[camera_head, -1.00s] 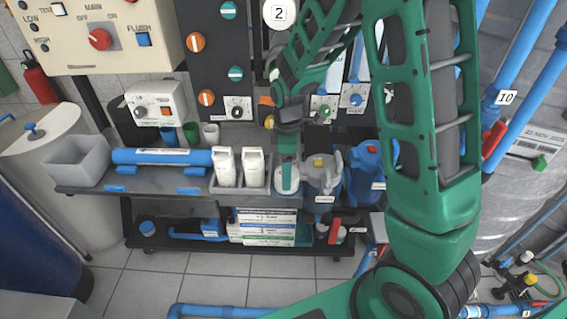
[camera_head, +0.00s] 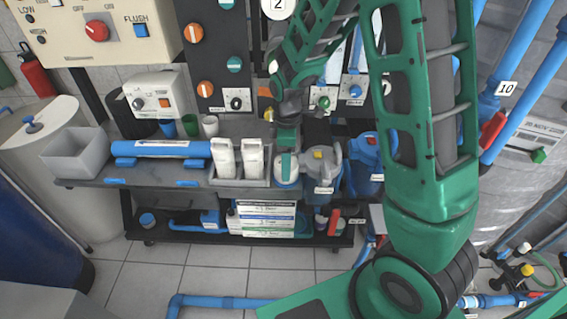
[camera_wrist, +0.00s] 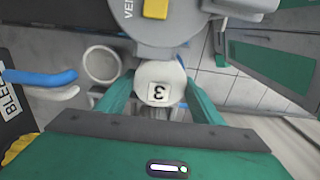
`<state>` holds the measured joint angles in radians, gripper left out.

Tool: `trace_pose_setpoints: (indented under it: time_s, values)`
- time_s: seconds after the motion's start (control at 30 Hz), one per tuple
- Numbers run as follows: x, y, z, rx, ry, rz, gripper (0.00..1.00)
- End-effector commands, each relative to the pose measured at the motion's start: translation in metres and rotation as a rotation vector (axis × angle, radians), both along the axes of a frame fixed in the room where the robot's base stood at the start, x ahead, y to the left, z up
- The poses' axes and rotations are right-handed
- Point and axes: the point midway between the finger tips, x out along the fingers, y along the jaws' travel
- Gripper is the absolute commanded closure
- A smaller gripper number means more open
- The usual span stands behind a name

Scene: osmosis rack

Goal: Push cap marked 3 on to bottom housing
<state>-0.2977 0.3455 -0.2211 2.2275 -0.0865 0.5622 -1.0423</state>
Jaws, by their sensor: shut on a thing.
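A white cap marked 3 (camera_wrist: 160,80) sits between the green fingers of my gripper (camera_wrist: 158,102) in the wrist view. The gripper is shut on it. In the head view the white cap (camera_head: 287,181) shows under my gripper (camera_head: 286,160), at the front of the bench, just right of the white bottles. The bottom housing is mostly hidden below the cap; I cannot tell whether the two touch or are seated together.
A grey-topped housing with a yellow part (camera_head: 320,154) stands close on the right, then a blue housing (camera_head: 362,170). White bottles (camera_head: 238,158) in a tray stand close on the left. A blue cylinder (camera_head: 160,149) and grey bin (camera_head: 76,153) are farther left.

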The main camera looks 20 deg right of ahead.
Motion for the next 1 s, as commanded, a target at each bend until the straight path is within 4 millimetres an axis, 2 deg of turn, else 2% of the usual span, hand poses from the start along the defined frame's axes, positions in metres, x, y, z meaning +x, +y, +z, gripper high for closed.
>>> trace_pose_setpoints:
  time_s: [1.0]
  values:
    - [0.001, 0.000, 0.070, 0.001, -0.001, 0.000, 0.63]
